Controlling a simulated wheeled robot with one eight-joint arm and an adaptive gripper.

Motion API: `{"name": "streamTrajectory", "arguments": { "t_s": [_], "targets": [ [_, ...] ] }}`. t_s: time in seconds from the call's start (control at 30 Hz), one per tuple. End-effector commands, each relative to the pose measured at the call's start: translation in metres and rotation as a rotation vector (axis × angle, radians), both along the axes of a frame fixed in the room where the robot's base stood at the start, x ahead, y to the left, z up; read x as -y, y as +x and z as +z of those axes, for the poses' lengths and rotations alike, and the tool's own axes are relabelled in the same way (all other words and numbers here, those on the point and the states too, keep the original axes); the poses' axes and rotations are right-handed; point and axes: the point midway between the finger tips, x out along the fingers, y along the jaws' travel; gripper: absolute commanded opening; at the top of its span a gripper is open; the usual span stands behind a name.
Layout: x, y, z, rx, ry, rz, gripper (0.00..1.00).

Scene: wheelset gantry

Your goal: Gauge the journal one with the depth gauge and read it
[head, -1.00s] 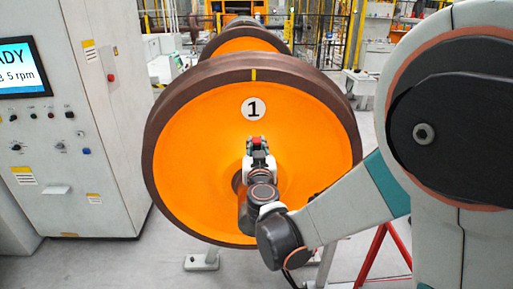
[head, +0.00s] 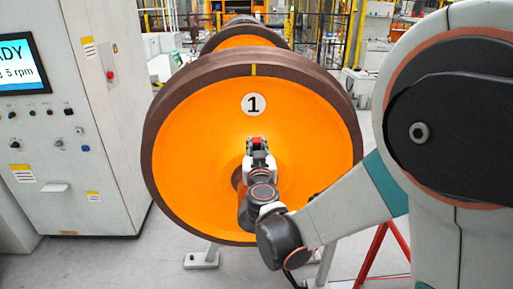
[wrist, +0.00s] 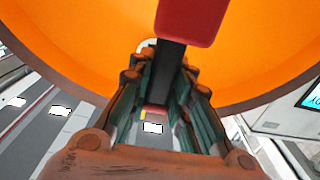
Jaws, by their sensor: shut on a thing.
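The near wheel (head: 205,130) is an orange disc with a brown rim and a round "1" label. The dark hub at its centre (head: 238,178), where journal one would be, is mostly hidden behind my wrist. My gripper (head: 257,150) is in front of the wheel face, just below the label. It is shut on a red and black tool, taken to be the depth gauge (head: 257,141). In the wrist view the gauge's red block (wrist: 192,18) and dark bar (wrist: 167,72) show between the fingers. I cannot tell whether it touches the wheel; no reading is visible.
A grey control cabinet (head: 100,190) with a screen (head: 20,65) ending in "ADY" and "5 rpm" stands at left. A second orange wheel (head: 245,42) is behind the first. A red stand leg (head: 370,262) is at lower right. Grey floor is clear between cabinet and wheel.

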Motion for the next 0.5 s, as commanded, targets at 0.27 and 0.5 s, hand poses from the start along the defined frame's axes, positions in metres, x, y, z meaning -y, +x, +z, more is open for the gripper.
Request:
{"name": "streamTrajectory", "arguments": {
  "t_s": [0.27, 0.5],
  "targets": [
    [0.0000, 0.0001, -0.0056, 0.000, 0.000, 0.000, 0.00],
    [0.0000, 0.0001, -0.0098, 0.000, 0.000, 0.000, 0.00]
  ]
}}
